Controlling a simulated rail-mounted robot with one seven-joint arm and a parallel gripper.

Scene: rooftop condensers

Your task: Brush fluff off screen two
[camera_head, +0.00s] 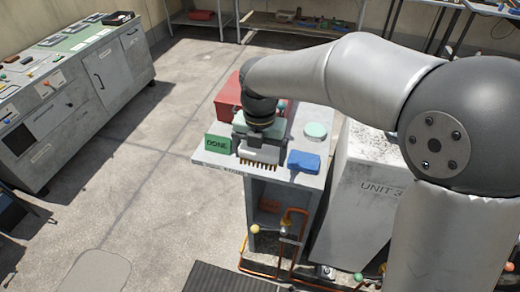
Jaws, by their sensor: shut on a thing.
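My gripper (257,142) points down over a small grey stand top (212,159) in the middle of the view. It is shut on a brush (258,158) with a pale head and a row of tan bristles along its lower edge. The bristles are at or just above the top's surface; I cannot tell whether they touch. A grey unit marked "UNIT 3" (365,195) stands to the right, partly hidden by my arm. I can make out no screen labelled two and no fluff.
A green "DONE" sign (217,144) stands left of the brush, a blue block (304,161) right of it. A pale green disc (316,130) and red box (229,104) sit behind. Copper pipes (297,232) run below. A control console (75,95) stands left; floor between is clear.

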